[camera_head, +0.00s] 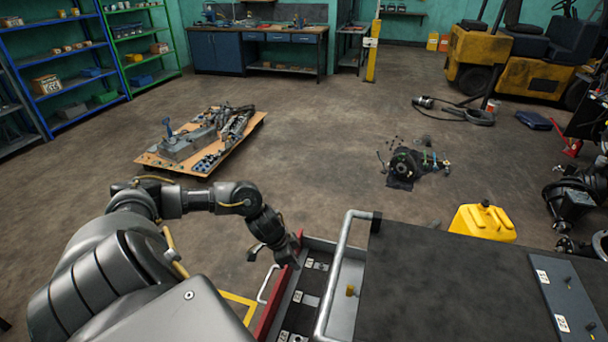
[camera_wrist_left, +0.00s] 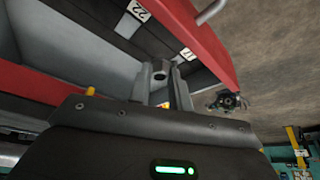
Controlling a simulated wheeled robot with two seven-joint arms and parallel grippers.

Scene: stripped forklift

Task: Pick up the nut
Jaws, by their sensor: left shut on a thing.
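My left gripper (camera_head: 273,255) is at the left edge of the open red-sided drawer (camera_head: 272,307) of the cart. In the left wrist view its two fingers (camera_wrist_left: 162,84) are shut on a small dark piece, which looks like the nut (camera_wrist_left: 160,75). The fingers hide part of it. The drawer's grey compartments and number labels, 22 and 17, show behind the fingers in that view. The nut cannot be made out in the head view. My right gripper is not in view.
The cart's dark top (camera_head: 460,280) and metal handle (camera_head: 335,270) lie right of the drawer. A yellow can (camera_head: 482,222) stands beyond the cart. A parts-laden board (camera_head: 205,145) and a dark machine part (camera_head: 408,165) lie on the floor, with clear floor between them.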

